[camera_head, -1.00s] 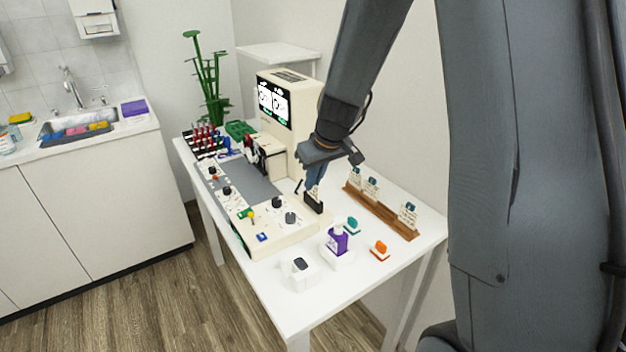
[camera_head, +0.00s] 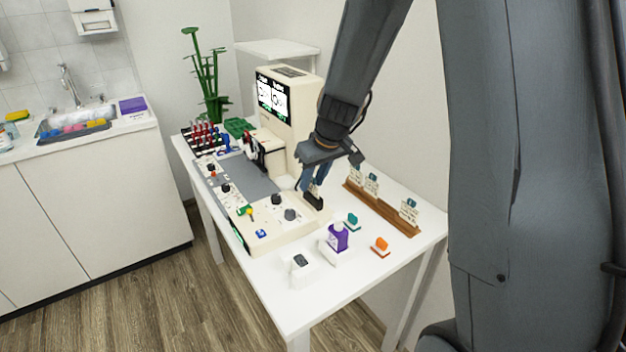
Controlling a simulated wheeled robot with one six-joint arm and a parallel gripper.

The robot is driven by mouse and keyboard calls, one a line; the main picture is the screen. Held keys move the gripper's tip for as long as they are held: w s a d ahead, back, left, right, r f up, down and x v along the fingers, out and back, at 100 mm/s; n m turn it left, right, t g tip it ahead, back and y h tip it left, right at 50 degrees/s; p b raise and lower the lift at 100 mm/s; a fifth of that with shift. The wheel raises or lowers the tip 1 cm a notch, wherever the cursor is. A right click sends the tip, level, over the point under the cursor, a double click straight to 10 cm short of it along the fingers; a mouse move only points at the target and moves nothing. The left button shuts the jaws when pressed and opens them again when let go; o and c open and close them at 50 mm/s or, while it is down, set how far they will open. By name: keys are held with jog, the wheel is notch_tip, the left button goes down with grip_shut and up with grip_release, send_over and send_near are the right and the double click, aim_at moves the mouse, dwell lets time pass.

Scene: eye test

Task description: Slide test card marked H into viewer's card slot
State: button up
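The viewer (camera_head: 290,130) is a cream tabletop device with a screen (camera_head: 271,97) and a control panel in front. Its black card slot (camera_head: 314,202) is at the panel's right rear edge. My gripper (camera_head: 314,186) is just above the slot, pointing down. Its two blue-grey fingers now show apart, so it looks open. Card H cannot be made out; any card in the slot is hidden by the fingers or too small to see. A brown wooden rack (camera_head: 385,212) to the right holds several white cards with teal tops (camera_head: 409,208), their letters unreadable.
A purple bottle (camera_head: 337,238) in a white holder, a white box (camera_head: 301,268), and teal (camera_head: 352,221) and orange (camera_head: 380,246) items stand on the white table's front right. A green plant (camera_head: 208,80) stands at the back left. The table's front corner is clear.

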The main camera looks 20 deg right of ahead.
jog(key=shift+r, duration=0.1)
jog(key=v, duration=0.7)
jog(key=shift+s+r, duration=0.2)
jog(key=shift+r, duration=0.05)
